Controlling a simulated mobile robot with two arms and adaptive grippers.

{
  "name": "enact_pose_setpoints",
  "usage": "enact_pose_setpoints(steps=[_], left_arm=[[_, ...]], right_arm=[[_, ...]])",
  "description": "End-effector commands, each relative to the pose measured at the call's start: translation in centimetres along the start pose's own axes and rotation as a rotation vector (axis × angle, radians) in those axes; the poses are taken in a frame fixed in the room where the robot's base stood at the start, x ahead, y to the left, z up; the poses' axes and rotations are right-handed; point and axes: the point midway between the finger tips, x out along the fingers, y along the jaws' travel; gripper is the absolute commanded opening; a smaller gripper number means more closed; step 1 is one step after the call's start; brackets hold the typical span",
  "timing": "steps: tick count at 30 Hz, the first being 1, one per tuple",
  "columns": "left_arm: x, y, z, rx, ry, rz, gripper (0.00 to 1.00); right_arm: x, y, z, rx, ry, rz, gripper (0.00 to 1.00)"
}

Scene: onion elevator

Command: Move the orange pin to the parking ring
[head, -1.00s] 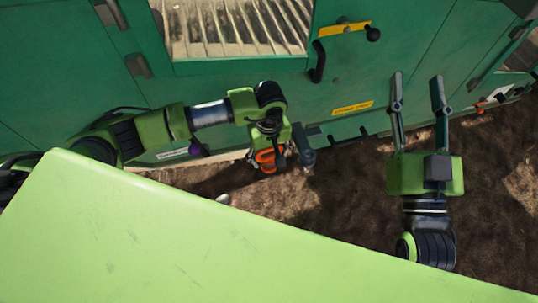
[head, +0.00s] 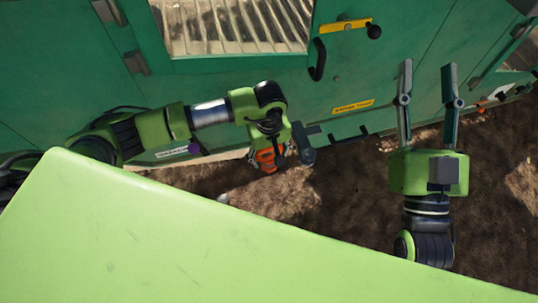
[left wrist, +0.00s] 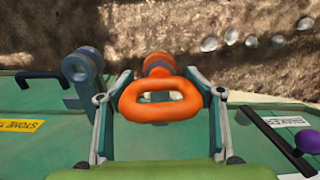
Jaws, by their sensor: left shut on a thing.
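My left gripper (head: 270,158) is at the lower edge of the green machine. In the left wrist view its two fingers (left wrist: 160,105) are shut on the sides of the orange pin's loop handle (left wrist: 128,108). The orange pin shows in the head view (head: 266,160), partly covered by the gripper. A grey collar sits behind the handle; I cannot tell whether the pin is inside a holder. A grey round piece on a bracket (left wrist: 82,66) is just left of the pin, apart from it; I cannot tell if it is the parking ring. My right gripper (head: 428,70) is open and empty.
The green machine (head: 240,85) fills the back, with a yellow-plated handle (head: 345,27) and a yellow label (head: 353,106). A purple knob (left wrist: 308,140) is at right in the left wrist view. Pale onions (left wrist: 250,41) lie on the soil. Open soil lies below the machine.

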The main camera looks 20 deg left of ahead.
Motion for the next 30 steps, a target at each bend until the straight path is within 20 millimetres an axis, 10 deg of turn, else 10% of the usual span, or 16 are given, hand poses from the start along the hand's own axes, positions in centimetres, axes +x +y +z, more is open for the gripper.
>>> enact_pose_setpoints(steps=[9,10,13,30], left_arm=[[0.0,0.0,0.0,0.0,0.001,0.001,0.32],[0.0,0.0,0.0,0.0,0.001,0.001,0.6],[0.0,0.0,0.0,0.0,0.001,0.001,0.8],[-3.2,0.1,-0.1,0.001,0.003,0.004,0.8]], right_arm=[[0.0,0.0,-0.1,0.0,0.004,0.0,0.4],[0.0,0.0,-0.1,0.0,0.004,0.0,0.4],[0.0,0.0,-0.1,0.0,0.004,0.0,0.4],[0.1,0.1,-0.2,-0.002,0.005,0.0,0.4]])
